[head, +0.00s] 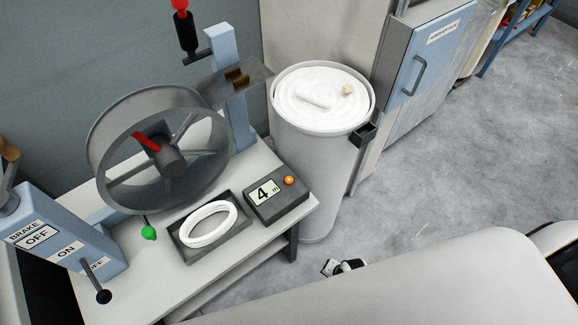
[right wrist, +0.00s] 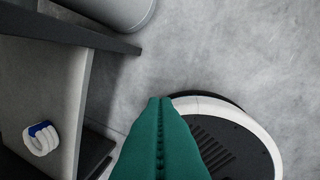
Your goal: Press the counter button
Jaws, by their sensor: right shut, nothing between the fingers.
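The counter (head: 276,199) is a dark box on the bench top, with a display reading "4 m". Its small round orange button (head: 289,181) is on the top face, right of the display, and nothing covers it. My right gripper (right wrist: 160,101) shows in the right wrist view as two green fingers, shut together and empty. It is over the floor and my base, apart from the bench. A small white and black part (head: 345,267) below the bench's right end may belong to my right arm. My left gripper is not in view.
A tray (head: 180,252) with a white sliver coil (head: 232,211) sits left of the counter. A large wheel (head: 98,150) and brake box (head: 68,240) stand farther left. A tall can (head: 315,180) stands behind. A white bundle (right wrist: 41,144) lies below the bench. Floor right is clear.

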